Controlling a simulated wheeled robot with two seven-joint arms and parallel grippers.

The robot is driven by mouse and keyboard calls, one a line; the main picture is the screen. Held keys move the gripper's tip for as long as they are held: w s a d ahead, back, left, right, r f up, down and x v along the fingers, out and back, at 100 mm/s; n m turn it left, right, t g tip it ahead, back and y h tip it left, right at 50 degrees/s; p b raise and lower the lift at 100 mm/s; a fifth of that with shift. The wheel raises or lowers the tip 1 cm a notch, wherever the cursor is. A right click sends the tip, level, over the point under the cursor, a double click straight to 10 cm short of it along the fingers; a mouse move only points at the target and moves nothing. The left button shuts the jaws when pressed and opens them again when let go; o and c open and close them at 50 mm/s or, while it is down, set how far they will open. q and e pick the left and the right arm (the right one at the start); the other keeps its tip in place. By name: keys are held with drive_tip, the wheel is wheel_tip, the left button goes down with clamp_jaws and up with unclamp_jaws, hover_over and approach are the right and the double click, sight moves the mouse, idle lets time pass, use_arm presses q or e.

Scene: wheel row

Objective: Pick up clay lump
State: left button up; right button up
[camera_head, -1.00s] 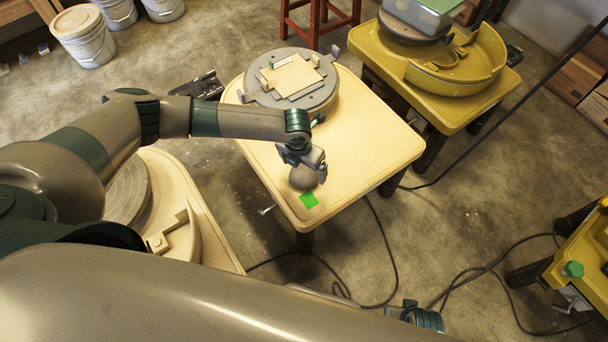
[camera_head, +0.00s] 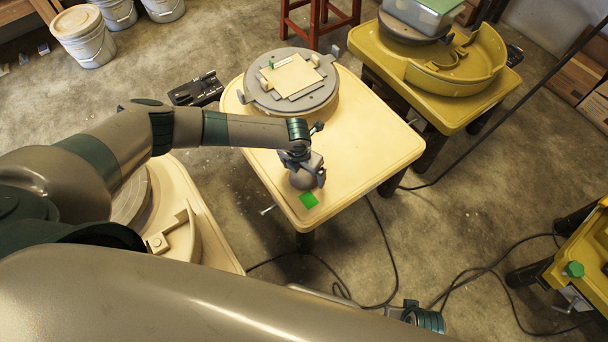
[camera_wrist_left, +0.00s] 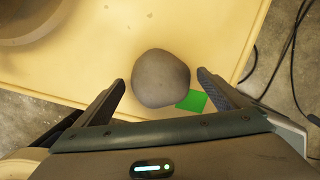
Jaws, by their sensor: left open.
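The clay lump (camera_head: 303,179) is a rounded grey-brown ball on the near part of the cream wheel table (camera_head: 372,143). My left gripper (camera_head: 307,178) is at the lump, pointing down. In the left wrist view the lump (camera_wrist_left: 161,78) lies between the open fingers of the left gripper (camera_wrist_left: 161,88), with gaps on both sides. The right finger is nearer to it than the left one. A green square (camera_head: 308,200) lies on the table beside the lump and also shows in the left wrist view (camera_wrist_left: 192,101). My right gripper is not clearly in view.
A grey wheel head with a pale square bat (camera_head: 292,77) stands at the table's far end. A yellow wheel table (camera_head: 440,104) stands behind to the right. Cables (camera_head: 385,250) lie on the floor. The table's right side is clear.

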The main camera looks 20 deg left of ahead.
idle(0.3)
use_arm(q)
drive_tip(key=c, duration=1.2)
drive_tip(key=shift+c, duration=0.2)
use_arm(e)
drive_tip(key=shift+s+f, duration=0.1)
use_arm(q)
drive_tip(key=shift+r, duration=0.1)
drive_tip(key=shift+r, duration=0.45)
wheel_tip(320, 180, up, 3)
drive_tip(key=shift+w+d+r, duration=0.1)
drive_tip(key=shift+r, duration=0.1)
drive_tip(key=w+d+r+b, duration=0.1)
drive_tip(key=w+d+r, duration=0.3)
drive_tip(key=d, duration=0.6)
drive_tip(key=shift+d+r, duration=0.35)
drive_tip(key=shift+r, duration=0.95)
use_arm(e)
drive_tip(key=shift+w+a+r, duration=0.1)
drive_tip(key=shift+w+r, duration=0.05)
drive_tip(key=shift+r, duration=0.75)
drive_tip(key=shift+w+r, duration=0.15)
drive_tip(key=shift+r, duration=0.7)
use_arm(q)
drive_tip(key=shift+r, duration=0.1)
use_arm(e)
drive_tip(key=shift+f, duration=0.1)
